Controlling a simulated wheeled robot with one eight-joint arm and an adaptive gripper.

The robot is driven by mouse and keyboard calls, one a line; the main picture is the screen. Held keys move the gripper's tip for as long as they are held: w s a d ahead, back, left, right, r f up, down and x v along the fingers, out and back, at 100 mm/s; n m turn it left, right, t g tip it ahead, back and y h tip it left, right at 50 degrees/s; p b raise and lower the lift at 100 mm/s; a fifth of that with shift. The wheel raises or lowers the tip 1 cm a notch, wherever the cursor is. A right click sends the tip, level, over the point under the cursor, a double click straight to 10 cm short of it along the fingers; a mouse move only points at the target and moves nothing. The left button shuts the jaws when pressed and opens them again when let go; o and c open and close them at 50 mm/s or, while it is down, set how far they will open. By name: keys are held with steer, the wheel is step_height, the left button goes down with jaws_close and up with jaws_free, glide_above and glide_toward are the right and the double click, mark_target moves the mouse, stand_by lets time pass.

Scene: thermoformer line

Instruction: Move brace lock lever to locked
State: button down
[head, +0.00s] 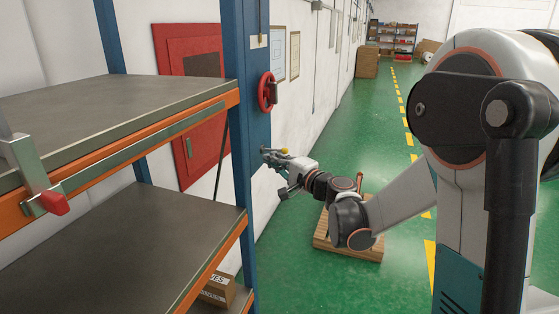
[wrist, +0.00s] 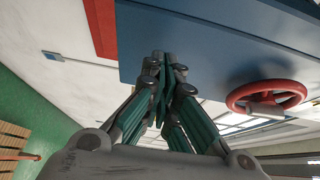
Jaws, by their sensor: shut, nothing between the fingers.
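My gripper (head: 268,154) is shut and empty, with its fingertips at the face of the blue post; I cannot tell whether they touch it. In the wrist view the closed fingers (wrist: 163,56) point at the blue surface (wrist: 215,50). A small yellow knob (head: 284,151) shows beside the fingers in the head view; it may be the lever's end, but its arm is too small to make out. A grey metal bar with a red end (head: 54,203) sits on the orange shelf beam at the left, far from my gripper. No lever is clear in the wrist view.
A red handwheel (head: 267,92) is on the post above my gripper; it is at the right in the wrist view (wrist: 266,96). A red wall cabinet (head: 172,60) is behind the shelves. A wooden pallet (head: 330,240) lies below.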

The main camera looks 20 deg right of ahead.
steer(key=shift+w+d, duration=0.5)
steer(key=shift+d, duration=0.35)
steer(key=shift+w+d, duration=0.15)
steer(key=shift+d, duration=0.05)
steer(key=shift+w+d+b, duration=0.1)
steer(key=shift+d+b, duration=0.1)
steer(key=shift+b, duration=0.1)
steer(key=shift+a, duration=0.2)
steer(key=b+v, duration=0.1)
steer(key=v, duration=0.6)
steer(key=shift+s+a, duration=0.25)
steer(key=shift+a, duration=0.15)
stand_by(0.4)
stand_by(0.4)
